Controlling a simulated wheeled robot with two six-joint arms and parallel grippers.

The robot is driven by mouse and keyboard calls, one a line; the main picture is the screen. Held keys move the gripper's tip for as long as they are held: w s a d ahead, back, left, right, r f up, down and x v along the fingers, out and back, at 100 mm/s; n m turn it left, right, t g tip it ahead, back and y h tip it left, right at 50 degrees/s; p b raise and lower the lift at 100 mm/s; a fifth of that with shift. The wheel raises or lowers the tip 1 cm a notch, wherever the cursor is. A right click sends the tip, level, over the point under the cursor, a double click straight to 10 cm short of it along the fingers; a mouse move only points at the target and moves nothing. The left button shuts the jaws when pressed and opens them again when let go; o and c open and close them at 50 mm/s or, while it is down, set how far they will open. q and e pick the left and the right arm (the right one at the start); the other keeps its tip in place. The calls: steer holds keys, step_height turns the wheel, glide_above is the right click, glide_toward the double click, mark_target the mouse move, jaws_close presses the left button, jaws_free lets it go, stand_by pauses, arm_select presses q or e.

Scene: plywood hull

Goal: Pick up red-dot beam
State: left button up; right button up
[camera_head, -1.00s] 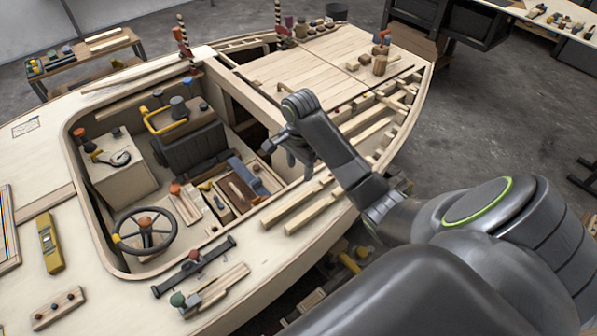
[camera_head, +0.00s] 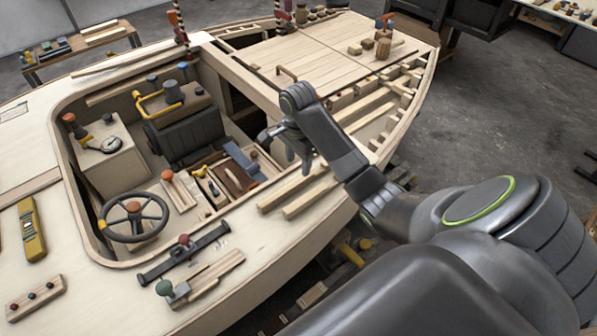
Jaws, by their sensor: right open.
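My right gripper (camera_head: 284,150) is open and empty, pointing down above the hull's side deck. Two pale wooden beams (camera_head: 291,190) (camera_head: 311,196) lie side by side on the deck, just below and to the right of its fingers in the picture. The gripper appears apart from both. No red dot can be made out on either beam, so I cannot tell which is the red-dot beam. More pale beams (camera_head: 362,114) lie in the open frame farther back. My left gripper is out of view.
A black rail (camera_head: 184,253) and a yellow level (camera_head: 31,230) lie on the deck. A plank deck (camera_head: 315,62) is at the back.

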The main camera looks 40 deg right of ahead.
mark_target(296, 181)
steer(key=shift+w+f+b, duration=0.1)
steer(key=shift+f+b, duration=1.85)
steer(key=shift+f, duration=0.4)
steer(key=f, duration=0.2)
steer(key=f+b, duration=0.1)
steer(key=f, duration=0.1)
steer(key=shift+w+f, duration=0.1)
steer(key=shift+w, duration=0.2)
jaws_close()
